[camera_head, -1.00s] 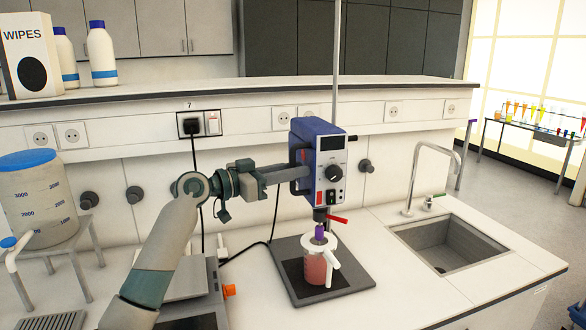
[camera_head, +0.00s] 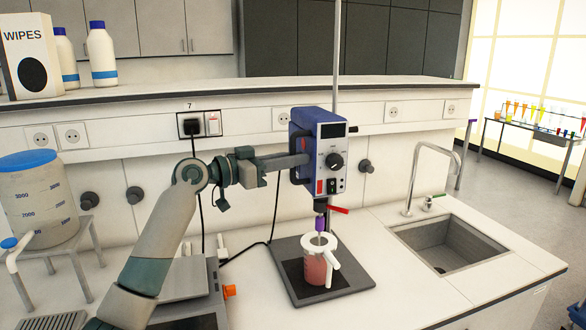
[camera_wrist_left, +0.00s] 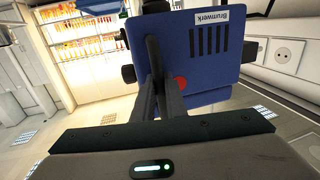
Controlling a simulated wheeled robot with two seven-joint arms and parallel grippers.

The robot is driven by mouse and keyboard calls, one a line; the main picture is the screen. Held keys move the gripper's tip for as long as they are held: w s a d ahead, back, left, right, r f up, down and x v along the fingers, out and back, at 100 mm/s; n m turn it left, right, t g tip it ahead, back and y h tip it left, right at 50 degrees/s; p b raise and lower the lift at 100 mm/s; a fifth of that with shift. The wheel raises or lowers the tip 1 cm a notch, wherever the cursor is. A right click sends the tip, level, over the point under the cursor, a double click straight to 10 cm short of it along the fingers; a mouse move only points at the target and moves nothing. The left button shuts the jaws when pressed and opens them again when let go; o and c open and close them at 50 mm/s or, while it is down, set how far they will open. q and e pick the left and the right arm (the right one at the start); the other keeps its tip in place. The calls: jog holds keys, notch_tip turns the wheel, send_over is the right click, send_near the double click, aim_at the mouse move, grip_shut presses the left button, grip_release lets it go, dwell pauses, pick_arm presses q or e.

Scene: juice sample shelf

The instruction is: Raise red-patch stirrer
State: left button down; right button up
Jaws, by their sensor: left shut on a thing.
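The stirrer (camera_head: 318,150) is a blue box with a pale front panel, a dark knob and a red patch (camera_head: 319,187) low on the front. It hangs on an upright metal rod (camera_head: 336,60) over a dark base plate (camera_head: 346,278). My left gripper (camera_head: 298,161) reaches in from the left and is shut on the stirrer at its side; the exact grip spot is partly hidden. In the left wrist view the fingers (camera_wrist_left: 167,95) meet close to the blue housing (camera_wrist_left: 205,45). A purple piece (camera_head: 320,223) and thin shaft stand over a jug of pink liquid (camera_head: 318,270).
A sink (camera_head: 450,243) with a tap is right of the stand. A bench device (camera_head: 187,281) sits below my left arm. A shelf edge (camera_head: 250,92) runs behind.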

pick_arm(q)
notch_tip(320, 180, up, 14)
jog(key=p, duration=0.3)
jog(key=shift+r, duration=0.1)
jog(key=shift+a+r, duration=0.1)
jog(key=shift+r, duration=0.25)
jog(key=c, duration=2.1)
grip_release()
jog(key=shift+f, duration=0.25)
